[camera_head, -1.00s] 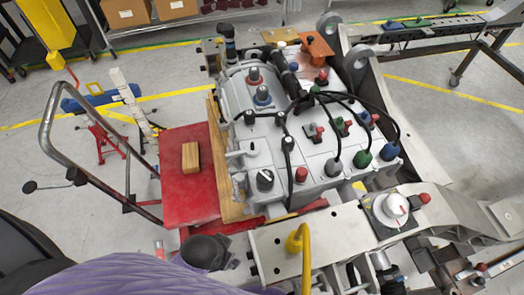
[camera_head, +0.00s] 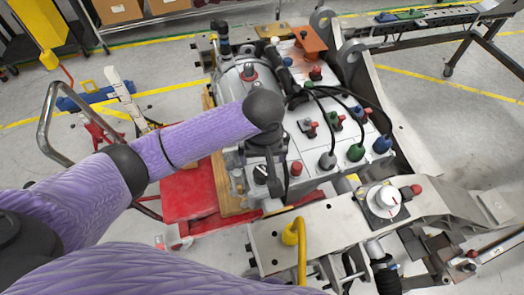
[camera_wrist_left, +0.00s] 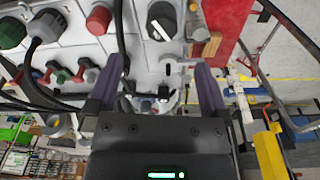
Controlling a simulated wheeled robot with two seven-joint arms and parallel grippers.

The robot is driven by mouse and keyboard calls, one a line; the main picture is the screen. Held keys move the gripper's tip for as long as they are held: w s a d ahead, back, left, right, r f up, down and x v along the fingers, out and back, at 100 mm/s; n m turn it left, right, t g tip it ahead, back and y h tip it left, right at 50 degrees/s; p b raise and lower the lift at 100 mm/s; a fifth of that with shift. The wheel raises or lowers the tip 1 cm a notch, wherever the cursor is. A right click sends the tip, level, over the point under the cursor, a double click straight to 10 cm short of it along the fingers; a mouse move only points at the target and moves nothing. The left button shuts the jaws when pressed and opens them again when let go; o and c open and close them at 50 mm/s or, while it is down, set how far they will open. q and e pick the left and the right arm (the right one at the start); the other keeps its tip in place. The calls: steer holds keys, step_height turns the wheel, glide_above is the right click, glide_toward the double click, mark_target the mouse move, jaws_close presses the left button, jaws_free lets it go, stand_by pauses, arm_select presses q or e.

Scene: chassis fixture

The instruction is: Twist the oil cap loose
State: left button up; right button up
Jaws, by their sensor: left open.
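A black round cap with a white bar across its top (camera_head: 262,173) sits on the near left part of the grey engine-like unit (camera_head: 312,172); I take it for the oil cap, though other caps are near. In the left wrist view the same cap (camera_wrist_left: 161,20) is at the top edge. My left gripper (camera_head: 268,165) is over the unit at this cap and partly hides the area. In the wrist view its two fingers (camera_wrist_left: 158,72) are apart with nothing between them, and the cap is beyond the tips, not gripped. My right gripper is not in view.
Red (camera_head: 297,168), green (camera_head: 356,152) and blue (camera_head: 382,144) caps stand on the unit, with black cables arching over it. A yellow hook (camera_head: 292,236) and a white dial (camera_head: 385,199) are on the near frame. A red platform (camera_head: 188,195) lies left of the unit.

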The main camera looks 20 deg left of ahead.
mark_target(261, 171)
arm_select(q)
steer(key=shift+w+a+f, duration=0.2)
steer(key=shift+w+a, duration=0.05)
steer(key=shift+a, duration=0.05)
steer(key=f+b, duration=0.1)
steer(key=f, duration=0.2)
steer(key=f+b, duration=0.1)
steer(key=f, duration=0.2)
steer(key=w+f+b, duration=0.1)
steer(key=f, duration=0.2)
steer(key=shift+a+f+b, duration=0.15)
steer(key=shift+b, duration=0.25)
jaws_close()
steer(key=shift+s+r+n+p, duration=0.1)
steer(key=shift+r+n+p, duration=0.1)
steer(key=shift+n+p, duration=1.2)
steer(key=shift+n, duration=0.4)
steer(key=shift+f+n+y, duration=0.2)
steer(key=shift+n+y, duration=0.1)
steer(key=shift+n, duration=0.1)
